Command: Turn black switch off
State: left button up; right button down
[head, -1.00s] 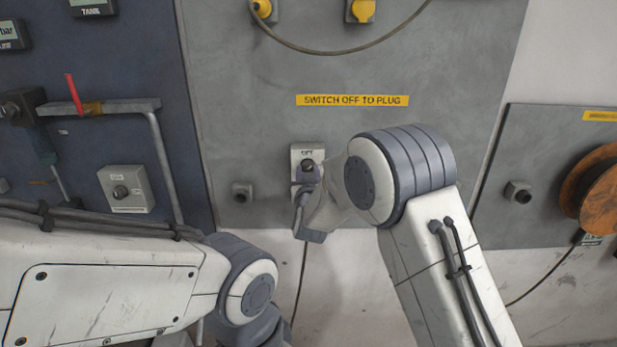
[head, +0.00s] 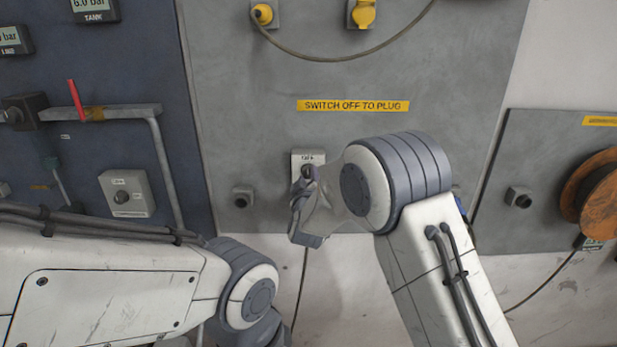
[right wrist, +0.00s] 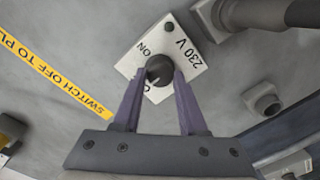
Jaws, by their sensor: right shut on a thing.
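The black switch knob (right wrist: 160,70) sits on a pale square plate (right wrist: 190,48) marked "ON" and "230 V" in the right wrist view. A third marking on the plate is mostly hidden by a finger. My right gripper (right wrist: 160,82) is shut on the knob, one purple-grey finger on each side. In the head view the plate (head: 300,157) is below the yellow "SWITCH OFF TO PLUG" label (head: 353,105), and my right gripper (head: 304,178) covers most of the knob. My left arm comes in at lower left; its gripper is not visible.
A grey socket (head: 242,196) is left of the switch. Yellow plugs (head: 364,13) with a hanging cable are above. A grey box with a knob (head: 127,193) and a red-handled valve (head: 76,100) are at left. An orange reel (head: 597,195) is at right.

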dwell(0.5)
jog(key=shift+c, duration=2.3)
grip_release()
jog(key=s+b, duration=0.3)
jog(key=s, duration=0.7)
jog(key=shift+s+r, duration=0.2)
jog(key=shift+s, duration=0.1)
